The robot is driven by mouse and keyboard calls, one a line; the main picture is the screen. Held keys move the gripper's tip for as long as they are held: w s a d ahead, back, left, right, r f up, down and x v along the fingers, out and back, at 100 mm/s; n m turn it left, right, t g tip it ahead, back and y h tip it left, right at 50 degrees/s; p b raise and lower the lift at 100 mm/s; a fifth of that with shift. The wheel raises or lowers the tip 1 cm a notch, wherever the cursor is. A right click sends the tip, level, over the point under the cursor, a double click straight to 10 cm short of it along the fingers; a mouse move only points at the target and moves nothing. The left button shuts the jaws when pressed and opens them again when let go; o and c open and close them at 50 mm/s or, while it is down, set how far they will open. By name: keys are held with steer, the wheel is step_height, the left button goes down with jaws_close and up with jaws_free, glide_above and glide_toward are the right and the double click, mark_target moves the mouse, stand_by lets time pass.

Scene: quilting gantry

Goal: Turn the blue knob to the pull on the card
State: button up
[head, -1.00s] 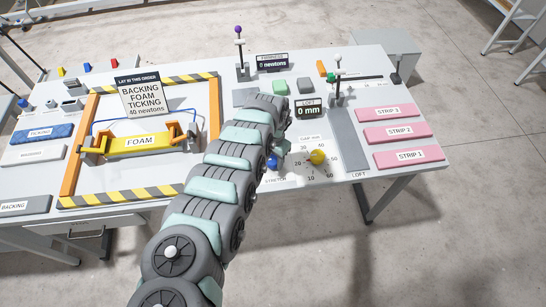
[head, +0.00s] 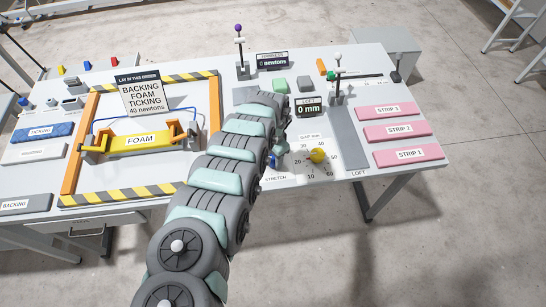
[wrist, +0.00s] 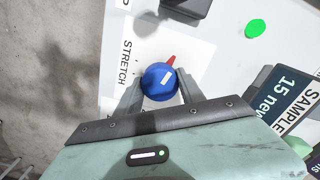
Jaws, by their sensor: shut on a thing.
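The blue knob (wrist: 160,81) has a white mark and a red pointer, on a white dial sheet marked STRETCH (wrist: 126,62). My gripper (wrist: 159,92) is shut on the knob, with one finger on each side. The red pointer aims up and slightly right in the wrist view. The dial's numbers are mostly hidden there. In the head view my arm covers most of the blue knob (head: 273,160) and the gripper.
A yellow knob (head: 317,156) on a numbered dial sits right of the blue one. A dark display (wrist: 288,104) in the wrist view reads SAMPLE and 15, partly cut off. Levers (head: 337,82) stand behind. Pink strips (head: 400,130) lie at right; a foam piece (head: 140,141) lies in the striped frame.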

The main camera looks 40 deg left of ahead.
mark_target(273, 157)
steer(key=o, duration=1.4)
steer(key=shift+c, duration=0.2)
steer(key=shift+r, duration=0.1)
step_height(273, 157, up, 11)
steer(key=shift+f, duration=0.2)
